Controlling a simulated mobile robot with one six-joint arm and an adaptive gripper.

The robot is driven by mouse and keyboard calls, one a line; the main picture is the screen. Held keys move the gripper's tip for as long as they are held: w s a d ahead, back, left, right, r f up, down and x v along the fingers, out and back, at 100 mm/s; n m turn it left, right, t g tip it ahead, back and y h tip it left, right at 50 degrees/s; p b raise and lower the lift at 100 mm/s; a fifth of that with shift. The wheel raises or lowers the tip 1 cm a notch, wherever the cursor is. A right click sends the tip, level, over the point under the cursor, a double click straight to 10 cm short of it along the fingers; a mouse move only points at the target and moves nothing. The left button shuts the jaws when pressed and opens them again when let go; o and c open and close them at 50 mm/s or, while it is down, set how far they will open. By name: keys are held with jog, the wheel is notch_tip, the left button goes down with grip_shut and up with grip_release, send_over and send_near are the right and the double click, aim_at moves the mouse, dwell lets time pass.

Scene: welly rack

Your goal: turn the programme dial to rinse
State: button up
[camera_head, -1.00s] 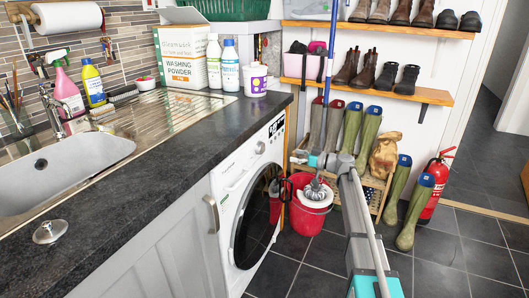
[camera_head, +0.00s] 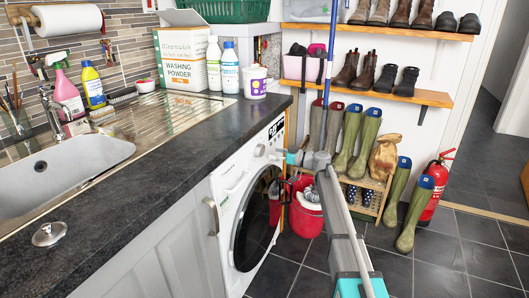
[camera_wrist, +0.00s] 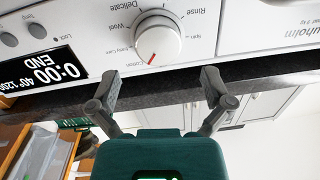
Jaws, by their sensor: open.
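The white washing machine (camera_head: 233,190) stands under the dark worktop, its front facing right. Its programme dial (camera_wrist: 158,40) shows upside down in the wrist view, white with a red pointer mark towards the picture's bottom, slightly left. The word Rinse (camera_wrist: 209,14) is printed at the dial's upper right; Wool, Delicate and Easy Care are on its left. The dial (camera_head: 259,150) is small in the head view. My gripper (camera_wrist: 158,80) is open and empty, its fingers spread below the dial in the wrist view, seemingly not touching it. In the head view my arm's end partly hides the gripper.
The display (camera_wrist: 48,70) reads 0:00 END. A red bucket (camera_head: 305,215) stands on the floor beside the machine, behind my arm. Green wellies (camera_head: 366,140) stand on a rack behind. The worktop edge (camera_head: 175,150) runs above the machine.

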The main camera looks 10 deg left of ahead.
aim_at(262, 151)
jog(key=shift+x, duration=2.7)
